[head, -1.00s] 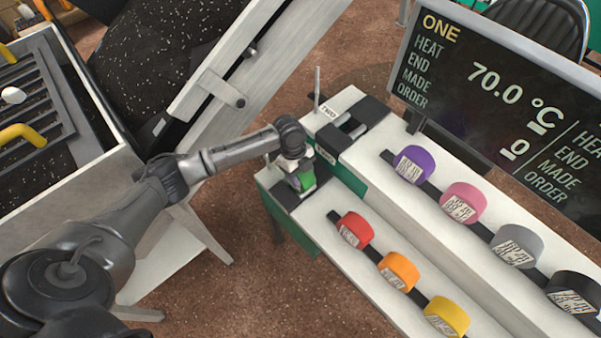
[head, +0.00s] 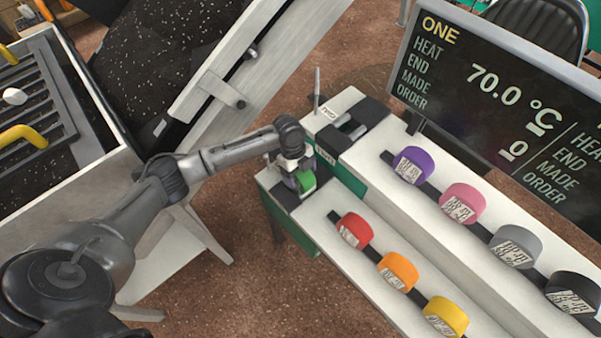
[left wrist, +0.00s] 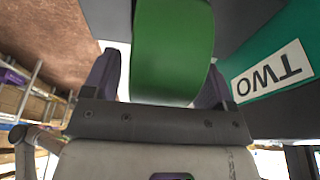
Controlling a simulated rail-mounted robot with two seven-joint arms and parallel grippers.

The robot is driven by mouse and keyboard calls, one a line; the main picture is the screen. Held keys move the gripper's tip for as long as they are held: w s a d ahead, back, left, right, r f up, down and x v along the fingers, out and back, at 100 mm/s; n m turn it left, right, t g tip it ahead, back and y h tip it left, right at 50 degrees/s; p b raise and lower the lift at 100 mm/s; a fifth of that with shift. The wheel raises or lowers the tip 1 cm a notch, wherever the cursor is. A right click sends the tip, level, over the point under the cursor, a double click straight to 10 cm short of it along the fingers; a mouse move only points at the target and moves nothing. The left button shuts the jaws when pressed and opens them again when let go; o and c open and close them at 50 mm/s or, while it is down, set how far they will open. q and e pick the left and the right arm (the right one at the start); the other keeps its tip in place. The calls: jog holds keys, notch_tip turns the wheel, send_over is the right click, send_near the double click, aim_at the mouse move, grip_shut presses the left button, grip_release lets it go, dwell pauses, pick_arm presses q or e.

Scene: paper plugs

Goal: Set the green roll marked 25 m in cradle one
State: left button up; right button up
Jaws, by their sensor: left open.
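The green roll (head: 306,181) sits at the dark cradle (head: 283,191) on the near end of the lower white step. My left gripper (head: 298,172) is over it. In the left wrist view the green roll (left wrist: 172,50) stands between the two open fingers (left wrist: 160,85), with a gap showing at the left finger. I cannot tell whether the right finger touches it. The roll's marking is not readable. A "TWO" label (left wrist: 272,72) on a green face is beside the roll. No cradle "ONE" label is readable. My right gripper is not in view.
Red (head: 355,230), orange (head: 397,271) and yellow (head: 445,316) rolls line the lower step. Purple (head: 413,165), pink, grey and black rolls line the upper step. A thin upright rod (head: 317,88) stands by the upper cradle. A display (head: 510,100) stands behind.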

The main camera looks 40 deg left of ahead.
pick_arm(q)
jog(key=p+v, duration=1)
jog(key=v, duration=0.2)
jog(key=s+d+f+n+t, duration=0.1)
jog(key=s+d+f+n, duration=0.2)
jog(key=s+d, duration=0.5)
jog(key=s+d+f+n+t, duration=0.1)
jog(key=s+d+f+n, duration=0.1)
jog(key=s+d+f, duration=0.35)
jog(key=s+r+n+t+y, duration=0.1)
jog(key=s+r+n, duration=0.2)
jog(key=s+n, duration=0.3)
jog(key=s+r+n+t+y, duration=0.1)
jog(key=s+r+n, duration=0.3)
jog(key=s, duration=0.5)
jog(key=shift+s+a+r+n+y, duration=0.15)
jog(key=shift+s+a+n+y, duration=0.2)
jog(key=shift+n, duration=0.75)
jog(key=shift+w, duration=0.1)
dwell(0.6)
jog(key=shift+r, duration=0.1)
